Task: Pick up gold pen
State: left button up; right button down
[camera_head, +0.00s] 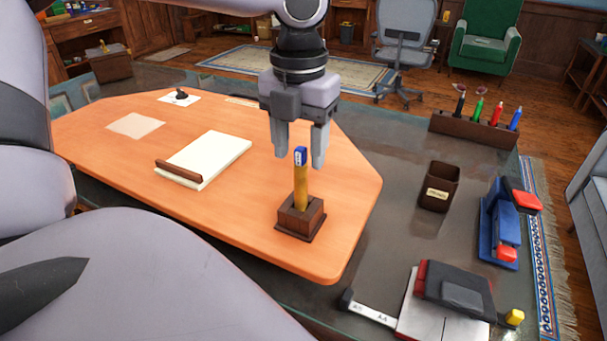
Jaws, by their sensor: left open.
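The gold pen (301,190) stands upright in a small dark wooden holder (300,218) near the front right of the orange wood desk top. Its upper end is blue with a white mark. My left gripper (299,160) points down over the pen with its two fingers apart. In the picture the pen's blue end shows between the fingertips; nothing is seen gripped, and I cannot tell the exact depth between them. My right gripper is not in view.
A notepad (215,158) lies left of the holder. A dark cup (439,187), a rack (474,130) of several coloured pens, a blue and red stapler-like object (500,226) and a black and red device (455,290) sit on the glassy surface at right.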

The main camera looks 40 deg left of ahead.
aim_at(301, 164)
pick_arm(q)
jog(key=shift+f, duration=2.4)
grip_shut()
jog(key=shift+r, duration=0.1)
